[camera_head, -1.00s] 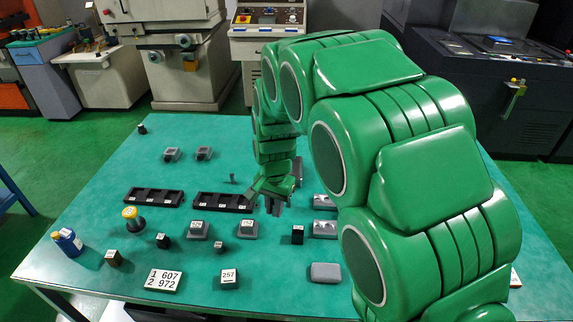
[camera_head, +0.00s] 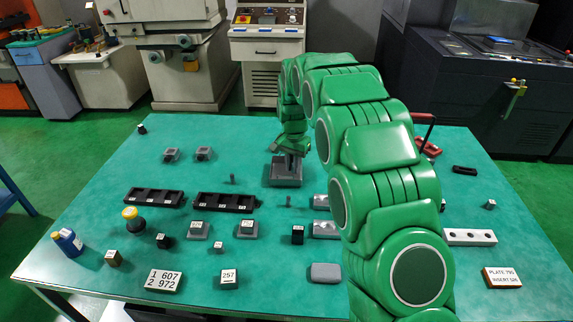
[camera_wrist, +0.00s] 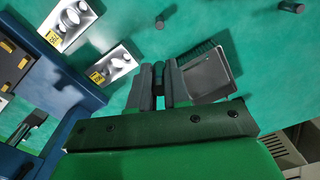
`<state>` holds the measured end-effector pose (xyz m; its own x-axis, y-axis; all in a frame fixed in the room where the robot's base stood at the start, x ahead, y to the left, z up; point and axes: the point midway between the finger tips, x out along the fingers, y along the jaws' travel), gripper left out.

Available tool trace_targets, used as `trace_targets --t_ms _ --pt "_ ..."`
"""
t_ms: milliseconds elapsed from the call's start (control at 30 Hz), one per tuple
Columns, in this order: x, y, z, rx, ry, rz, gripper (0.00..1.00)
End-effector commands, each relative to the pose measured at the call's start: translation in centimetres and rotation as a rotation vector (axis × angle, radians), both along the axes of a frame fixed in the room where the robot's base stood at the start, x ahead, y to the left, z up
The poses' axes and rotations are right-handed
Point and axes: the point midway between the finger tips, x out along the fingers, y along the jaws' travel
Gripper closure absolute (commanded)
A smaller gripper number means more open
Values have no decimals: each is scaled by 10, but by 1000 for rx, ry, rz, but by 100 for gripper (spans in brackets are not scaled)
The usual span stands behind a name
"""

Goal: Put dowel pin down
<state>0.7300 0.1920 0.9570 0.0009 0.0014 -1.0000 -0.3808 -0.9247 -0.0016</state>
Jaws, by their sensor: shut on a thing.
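My gripper (camera_head: 289,156) is at the far middle of the table, at a grey block-like tray (camera_head: 283,180). In the wrist view my gripper (camera_wrist: 160,86) is shut on a dark dowel pin (camera_wrist: 158,71), mostly hidden between the fingers. The tray (camera_wrist: 208,76) shows right beside and behind the fingers; whether the held pin touches it I cannot tell.
Two black slotted racks (camera_head: 224,203) (camera_head: 153,197) lie left of centre. Silver blocks with holes (camera_wrist: 74,25) show at left in the wrist view. Small labelled blocks, a blue bottle (camera_head: 67,241) and number plates (camera_head: 164,280) fill the front left.

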Motion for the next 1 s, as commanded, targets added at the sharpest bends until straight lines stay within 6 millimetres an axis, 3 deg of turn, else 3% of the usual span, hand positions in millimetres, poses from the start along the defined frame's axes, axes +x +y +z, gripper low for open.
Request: trace_targets --t_ms 1000 --pt "80 17 -36 0 -1 -4 100"
